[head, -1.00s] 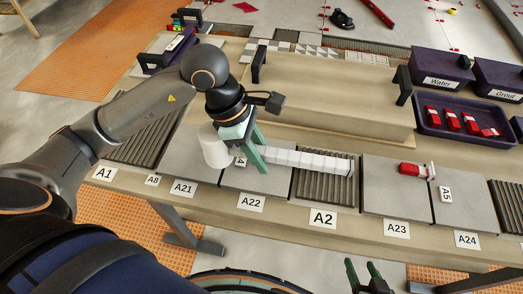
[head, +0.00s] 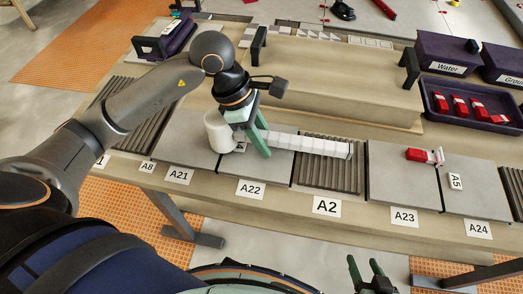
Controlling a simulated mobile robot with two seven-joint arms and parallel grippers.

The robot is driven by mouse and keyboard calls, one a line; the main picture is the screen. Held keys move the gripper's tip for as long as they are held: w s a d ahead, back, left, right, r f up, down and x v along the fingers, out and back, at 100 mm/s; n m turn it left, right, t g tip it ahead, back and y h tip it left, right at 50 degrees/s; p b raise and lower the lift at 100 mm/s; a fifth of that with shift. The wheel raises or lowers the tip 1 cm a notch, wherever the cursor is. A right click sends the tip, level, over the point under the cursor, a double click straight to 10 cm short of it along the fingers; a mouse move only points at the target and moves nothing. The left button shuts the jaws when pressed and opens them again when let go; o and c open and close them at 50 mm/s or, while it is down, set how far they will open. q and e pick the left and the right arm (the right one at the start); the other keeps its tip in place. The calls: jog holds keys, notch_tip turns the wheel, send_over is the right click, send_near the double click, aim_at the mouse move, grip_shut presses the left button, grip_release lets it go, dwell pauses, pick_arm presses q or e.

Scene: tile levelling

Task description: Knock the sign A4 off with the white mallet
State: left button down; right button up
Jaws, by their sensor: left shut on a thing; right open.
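The white mallet has a pale cylindrical head (head: 218,133) and a white segmented handle (head: 318,146) pointing right. My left gripper (head: 256,143) is shut on the handle near the head, above the grey tiles behind labels A21 and A22. The handle's far end reaches over the ribbed bed behind label A2. A small white tag (head: 240,148) with a dark mark shows beside the mallet head, partly hidden by the gripper. Its lettering cannot be read, so I cannot tell whether it is sign A4. My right gripper (head: 366,274) is open and empty in front of the bench.
A red clip (head: 424,155) lies on the A23 tile, and sign A5 (head: 455,182) is on the tile to its right. A dark tray (head: 432,120) holds several red pieces. A dark bin marked Water (head: 445,68) stands behind it. A beige raised block (head: 330,85) fills the back middle.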

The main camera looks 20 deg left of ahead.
pick_arm(q)
jog(key=shift+w+a, duration=0.1)
jog(key=shift+w, duration=0.5)
jog(key=r+p, duration=0.1)
jog(key=r, duration=0.1)
jog(key=s+r+p, duration=0.1)
jog(key=r+p, duration=0.1)
jog(key=s+r+p, duration=0.1)
jog(key=r+p, duration=0.1)
jog(key=r, duration=0.1)
jog(key=shift+s+d+r, duration=0.1)
jog(key=shift+d, duration=0.15)
